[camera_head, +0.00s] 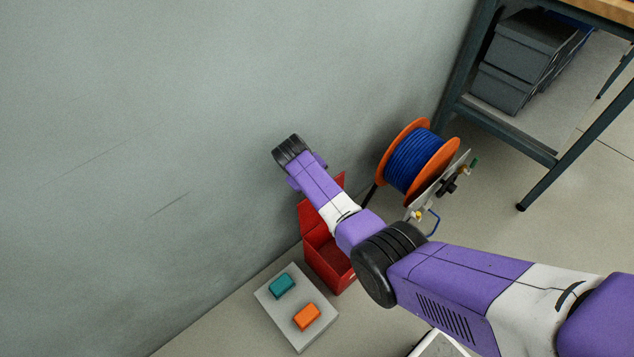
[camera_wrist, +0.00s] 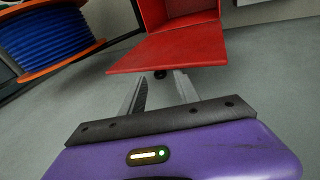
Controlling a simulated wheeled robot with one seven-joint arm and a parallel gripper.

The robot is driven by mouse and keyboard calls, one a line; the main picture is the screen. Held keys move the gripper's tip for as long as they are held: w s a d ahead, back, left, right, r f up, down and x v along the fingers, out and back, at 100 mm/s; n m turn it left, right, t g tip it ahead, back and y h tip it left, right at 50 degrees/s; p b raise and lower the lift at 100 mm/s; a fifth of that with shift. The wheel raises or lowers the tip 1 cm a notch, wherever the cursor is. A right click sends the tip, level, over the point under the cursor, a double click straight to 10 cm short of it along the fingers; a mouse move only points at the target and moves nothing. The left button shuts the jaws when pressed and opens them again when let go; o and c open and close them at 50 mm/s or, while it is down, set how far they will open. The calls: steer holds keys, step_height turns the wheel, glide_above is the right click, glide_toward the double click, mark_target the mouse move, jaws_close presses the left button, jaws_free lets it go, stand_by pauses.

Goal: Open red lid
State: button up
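The red box (camera_head: 345,283) stands on the floor near the wall, partly hidden by my arm. Its red lid (camera_head: 309,218) is raised on the wall side, and part of the box's inside shows. In the wrist view the lid (camera_wrist: 175,50) is a tilted red panel ahead of my gripper, with the red box (camera_wrist: 150,12) beyond it. My gripper (camera_wrist: 160,80) has its two fingers apart, close under the lid's near edge. A small dark knob (camera_wrist: 160,74) shows between the fingertips; contact cannot be told. In the head view my gripper is hidden behind my arm.
A blue cable reel with orange flanges (camera_head: 418,160) stands right of the box. A grey board (camera_head: 290,317) with a teal block (camera_head: 281,286) and an orange block (camera_head: 307,317) lies in front. A metal workbench (camera_head: 510,134) with grey bins (camera_head: 525,50) is at upper right.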

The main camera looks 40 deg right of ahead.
steer(key=v, duration=0.3)
steer(key=shift+p, duration=0.4)
steer(key=shift+a, duration=0.1)
